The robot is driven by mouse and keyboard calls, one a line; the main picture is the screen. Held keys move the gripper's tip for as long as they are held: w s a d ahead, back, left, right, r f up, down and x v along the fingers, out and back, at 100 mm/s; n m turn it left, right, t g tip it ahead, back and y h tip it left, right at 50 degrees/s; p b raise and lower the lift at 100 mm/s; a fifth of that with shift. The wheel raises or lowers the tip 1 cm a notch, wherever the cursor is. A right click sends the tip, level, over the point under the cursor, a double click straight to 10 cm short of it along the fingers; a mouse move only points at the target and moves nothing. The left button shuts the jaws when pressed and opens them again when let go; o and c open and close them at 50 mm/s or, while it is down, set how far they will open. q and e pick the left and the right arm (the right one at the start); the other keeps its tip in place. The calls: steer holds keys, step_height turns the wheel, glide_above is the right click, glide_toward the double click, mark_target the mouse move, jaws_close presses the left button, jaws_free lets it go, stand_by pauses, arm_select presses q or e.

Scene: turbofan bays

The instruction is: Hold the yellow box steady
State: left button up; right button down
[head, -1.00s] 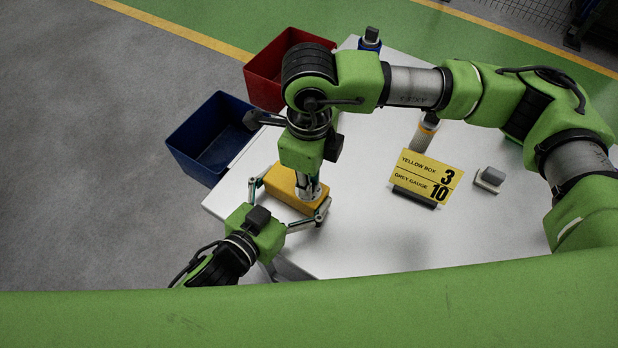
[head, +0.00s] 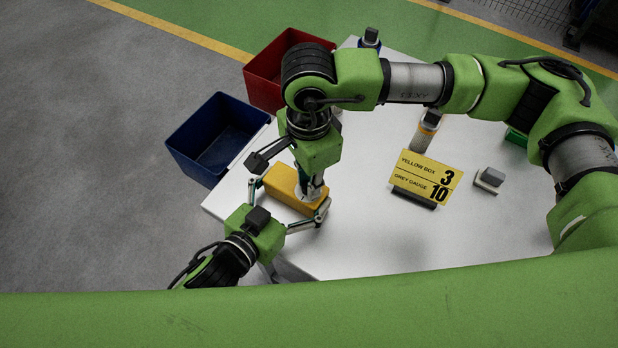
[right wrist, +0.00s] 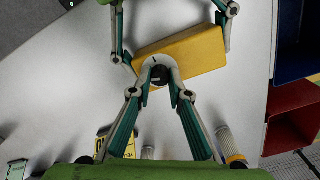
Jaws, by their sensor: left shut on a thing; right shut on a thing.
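The yellow box (head: 281,187) lies on the near left part of the white table (head: 350,240). My left gripper (head: 291,201) is shut on the box, one finger at each end. In the right wrist view the yellow box (right wrist: 203,52) also shows between the left gripper's fingers. Whether this part is fixed to the box I cannot tell.
A blue bin (head: 185,155) and a red bin (head: 262,88) stand beyond the table's left edge.

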steer(key=n, duration=0.4)
steer(key=shift+w+n, duration=0.1)
steer(key=shift+n, duration=0.2)
steer(key=n, duration=0.4)
steer(key=shift+n, duration=0.3)
steer(key=c, duration=1.9)
jaws_free()
step_height(320, 180, up, 12)
